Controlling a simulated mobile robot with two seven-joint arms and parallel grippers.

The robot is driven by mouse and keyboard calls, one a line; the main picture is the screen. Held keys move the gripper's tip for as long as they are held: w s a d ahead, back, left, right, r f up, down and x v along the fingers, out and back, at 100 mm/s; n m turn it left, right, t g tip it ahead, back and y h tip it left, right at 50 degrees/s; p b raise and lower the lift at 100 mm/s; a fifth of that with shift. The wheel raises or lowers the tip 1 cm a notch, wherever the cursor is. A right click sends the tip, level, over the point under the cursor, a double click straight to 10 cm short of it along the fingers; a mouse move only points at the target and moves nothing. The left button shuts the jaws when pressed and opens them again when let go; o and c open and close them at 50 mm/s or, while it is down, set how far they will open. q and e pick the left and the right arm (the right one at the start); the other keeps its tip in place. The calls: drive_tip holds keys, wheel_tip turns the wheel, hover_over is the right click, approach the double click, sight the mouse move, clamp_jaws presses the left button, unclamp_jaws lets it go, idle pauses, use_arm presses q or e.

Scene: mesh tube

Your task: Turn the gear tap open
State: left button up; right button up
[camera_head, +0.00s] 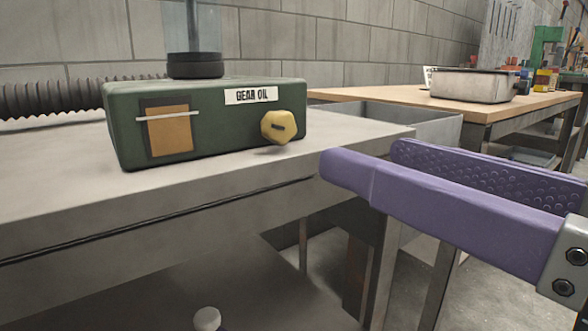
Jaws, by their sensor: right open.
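My right gripper (362,164) comes in from the right with two purple padded fingers. It is open and empty, to the right of the knob and a little lower in the picture, apart from it.
The grey bench top (60,180) is clear in front of the green box. A ribbed dark hose (50,98) lies behind at the left. A clear tube with a black collar (195,66) rises from the box. A wooden bench (385,94) with a metal tray (470,86) stands behind at right.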

sight(284, 129)
drive_tip(key=b+x, duration=0.3)
drive_tip(key=x, duration=0.6)
drive_tip(key=shift+w+a, duration=0.2)
drive_tip(key=shift+c, duration=1.3)
clamp_jaws()
